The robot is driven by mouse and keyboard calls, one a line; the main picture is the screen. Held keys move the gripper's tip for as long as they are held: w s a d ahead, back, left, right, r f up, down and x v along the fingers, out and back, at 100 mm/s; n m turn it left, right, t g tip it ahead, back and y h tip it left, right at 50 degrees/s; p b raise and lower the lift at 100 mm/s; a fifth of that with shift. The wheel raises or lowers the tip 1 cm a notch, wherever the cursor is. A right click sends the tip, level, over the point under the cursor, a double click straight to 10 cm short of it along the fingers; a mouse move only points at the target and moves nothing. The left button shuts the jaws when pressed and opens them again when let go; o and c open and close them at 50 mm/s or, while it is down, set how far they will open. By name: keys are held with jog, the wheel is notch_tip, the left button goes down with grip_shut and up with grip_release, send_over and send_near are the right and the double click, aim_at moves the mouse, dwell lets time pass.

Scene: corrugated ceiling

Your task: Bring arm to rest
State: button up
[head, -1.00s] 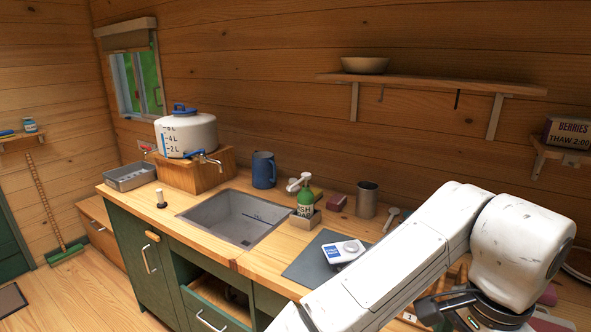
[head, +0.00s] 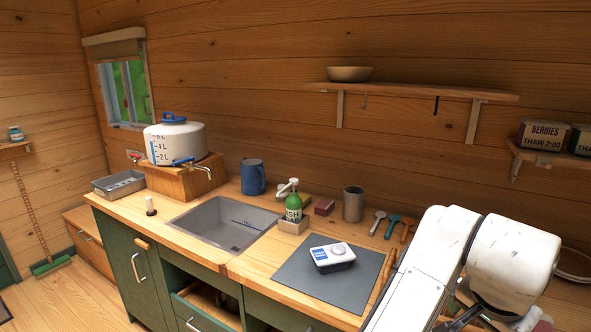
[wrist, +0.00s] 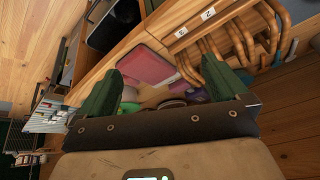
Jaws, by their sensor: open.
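My white arm (head: 425,270) reaches in from the bottom of the head view and bends at the right, over the counter's right end. My gripper (wrist: 163,88) shows in the wrist view with its two green fingers spread wide and nothing between the tips. In the head view the gripper itself is mostly hidden or cut off below the wrist.
The wooden counter holds a sink (head: 225,222), a grey mat (head: 345,290) with a small white device (head: 332,257), a green bottle (head: 293,207), a metal cup (head: 353,204) and utensils. A wall shelf (head: 420,90) hangs above. An open drawer (head: 205,308) stands below the counter.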

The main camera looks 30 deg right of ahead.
notch_tip(320, 180, down, 11)
jog(key=w+n+t+h, duration=0.1)
jog(key=w+n+t, duration=0.1)
jog(key=n, duration=0.9)
jog(key=s+a+f+n+g+y, duration=0.1)
jog(key=s+a+f+n+y, duration=0.1)
jog(key=s+a+f, duration=0.4)
jog(key=s+a+f+n+g+y, duration=0.1)
jog(key=s+a+f+n+y, duration=0.2)
jog(key=s+a+f, duration=0.3)
jog(key=a+f, duration=0.3)
jog(key=f, duration=0.1)
jog(key=shift+f+n+y, duration=0.3)
jog(key=shift+n, duration=0.1)
